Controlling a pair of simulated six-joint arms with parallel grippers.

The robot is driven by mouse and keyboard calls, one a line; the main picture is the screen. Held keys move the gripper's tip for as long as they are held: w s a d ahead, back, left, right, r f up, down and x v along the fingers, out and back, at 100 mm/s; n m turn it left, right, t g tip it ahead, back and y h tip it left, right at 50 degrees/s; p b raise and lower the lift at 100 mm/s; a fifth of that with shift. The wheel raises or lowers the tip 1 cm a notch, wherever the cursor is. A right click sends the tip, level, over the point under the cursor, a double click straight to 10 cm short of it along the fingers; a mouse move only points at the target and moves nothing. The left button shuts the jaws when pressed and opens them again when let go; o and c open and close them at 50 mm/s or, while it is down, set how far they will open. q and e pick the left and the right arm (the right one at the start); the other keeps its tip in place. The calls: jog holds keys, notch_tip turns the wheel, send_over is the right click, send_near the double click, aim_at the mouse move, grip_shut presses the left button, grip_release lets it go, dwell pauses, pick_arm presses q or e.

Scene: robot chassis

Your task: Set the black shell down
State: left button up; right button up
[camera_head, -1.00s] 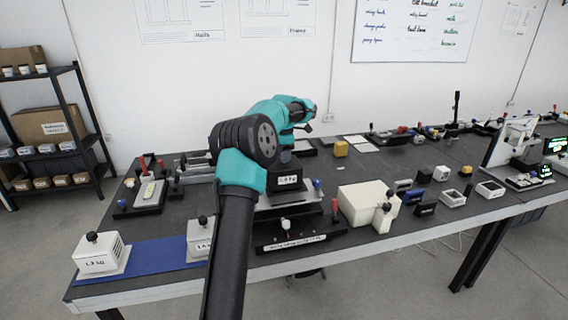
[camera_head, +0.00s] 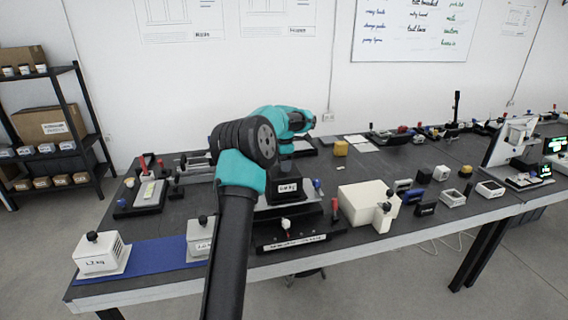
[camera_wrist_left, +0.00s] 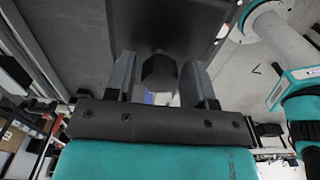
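The black shell (camera_head: 287,189), a dark block with a white label on its front, is at a grey-and-black weighing stand (camera_head: 290,238) in the middle of the table. It looks upright and on the stand, though contact is hard to tell. My left arm covers part of it. In the left wrist view the shell's dark face (camera_wrist_left: 75,42) fills the upper part. Its black knob (camera_wrist_left: 158,72) lies between the two fingers of my left gripper (camera_wrist_left: 158,82). Narrow gaps show beside the knob, so the fingers look open around it. My right gripper is not in view.
A cream block (camera_head: 368,205) stands right of the stand. Small housings (camera_head: 451,198) are farther right. A black tray with a grey device (camera_head: 150,193) lies to the left.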

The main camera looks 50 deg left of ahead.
pick_arm(q)
jog(key=shift+o, duration=0.9)
jog(key=shift+r, duration=0.15)
notch_tip(320, 180, up, 12)
